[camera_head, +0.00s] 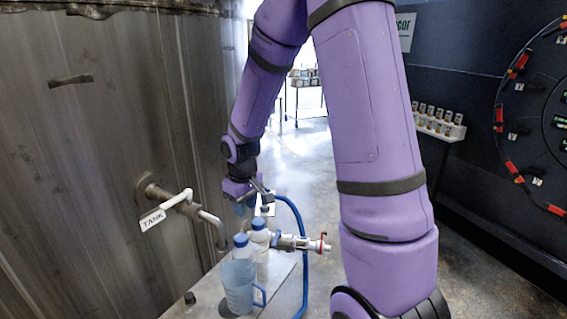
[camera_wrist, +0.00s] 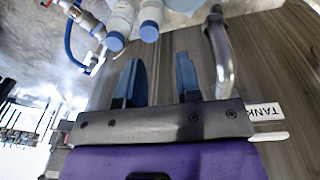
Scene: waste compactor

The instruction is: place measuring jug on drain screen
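A translucent bluish jug (camera_head: 238,285) with a blue handle stands upright at the front of the metal stand below the tank tap. A blue cap shows at its top; I cannot tell whether it belongs to the jug or a bottle. A dark round patch, possibly the drain screen (camera_head: 226,308), shows partly under it. A white bottle with a blue cap (camera_head: 260,240) stands just behind. My gripper (camera_head: 253,203) is above and behind these. In the wrist view my gripper (camera_wrist: 159,80) is open and empty, its blue fingers apart; two blue-capped containers (camera_wrist: 120,25) lie beyond the fingertips.
The tank tap's bent pipe (camera_head: 212,226) and TANK label (camera_head: 152,219) stick out left of the bottles. A red-handled valve (camera_head: 300,243) and blue hose (camera_head: 303,225) are close on the right. The tank wall (camera_head: 100,130) bounds the left. Open floor lies behind.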

